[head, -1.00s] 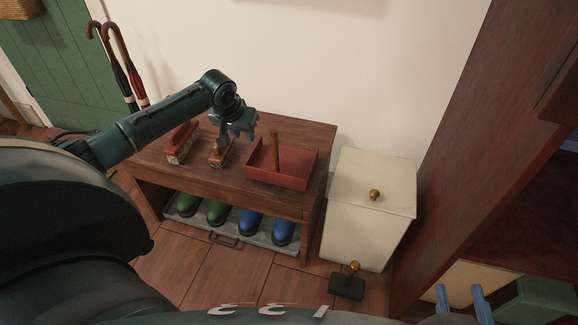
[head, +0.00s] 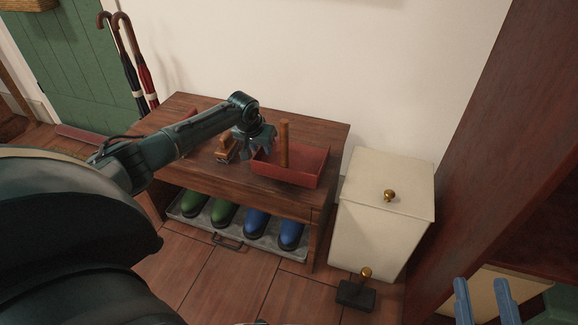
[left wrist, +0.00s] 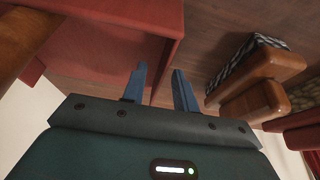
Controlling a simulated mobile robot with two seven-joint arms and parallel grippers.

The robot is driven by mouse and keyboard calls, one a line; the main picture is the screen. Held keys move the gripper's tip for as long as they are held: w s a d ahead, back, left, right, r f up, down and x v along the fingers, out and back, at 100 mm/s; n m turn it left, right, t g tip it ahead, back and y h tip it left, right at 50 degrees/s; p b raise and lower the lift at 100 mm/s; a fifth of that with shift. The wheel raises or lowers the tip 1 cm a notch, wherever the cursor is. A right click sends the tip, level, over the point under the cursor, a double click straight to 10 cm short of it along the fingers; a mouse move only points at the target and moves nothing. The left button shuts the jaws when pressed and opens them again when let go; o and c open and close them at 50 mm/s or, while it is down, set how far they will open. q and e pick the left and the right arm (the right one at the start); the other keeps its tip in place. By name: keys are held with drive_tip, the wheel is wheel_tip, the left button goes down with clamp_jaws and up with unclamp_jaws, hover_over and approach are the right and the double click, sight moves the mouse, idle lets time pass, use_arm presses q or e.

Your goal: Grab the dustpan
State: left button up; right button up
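The red dustpan (head: 306,169) with its upright wooden handle (head: 284,143) stands on the wooden bench. My left gripper (head: 262,143) is at the dustpan's left side, left of the handle. In the left wrist view the left gripper (left wrist: 159,85) is open, its two blue fingers apart with nothing between them. The dustpan's red wall (left wrist: 110,60) shows at upper left there, beside and beyond the left finger; I cannot tell if they touch. The wooden handle (left wrist: 25,45) is at the far left. My right gripper (head: 487,300) is open and empty at the lower right.
A wooden-backed brush (head: 227,150) lies left of the dustpan on the bench (head: 310,125). A red-backed brush is mostly hidden behind my left arm. Boots (head: 257,223) stand on a tray below. A cream bin (head: 385,215) stands right of the bench.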

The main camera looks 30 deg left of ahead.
use_arm(q)
clamp_jaws()
idle(0.3)
drive_tip(key=shift+w, duration=0.1)
